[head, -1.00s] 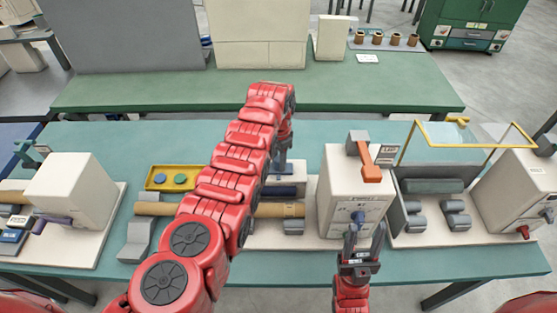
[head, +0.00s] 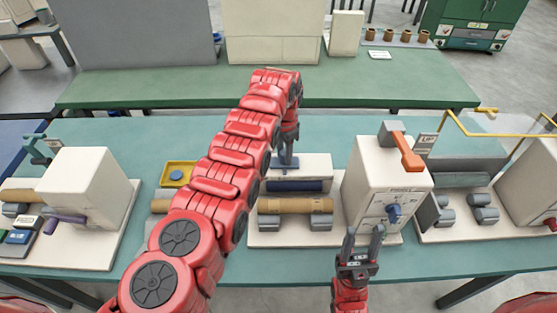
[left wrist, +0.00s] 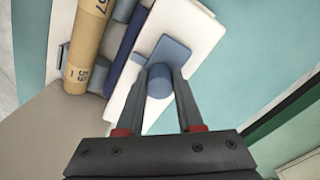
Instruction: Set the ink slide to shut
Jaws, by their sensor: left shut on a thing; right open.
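The ink slide, a blue plate with a round blue knob (left wrist: 160,82), sits on the white block (head: 318,168) behind the roller of the middle winder. In the head view the slide (head: 288,162) shows below my left gripper (head: 289,152), partly covered by it. My left gripper (left wrist: 160,92) is shut on the knob, one finger on each side. My right gripper (head: 363,238) is open and empty, fingers up, in front of the winder's white housing (head: 375,185). Any marks for the slide's settings cannot be read.
A brown tube (head: 295,206) lies in front of the dark blue roller (head: 297,185). A yellow tray (head: 166,177) stands left. Another winder stands on each side. The teal table's front edge is clear.

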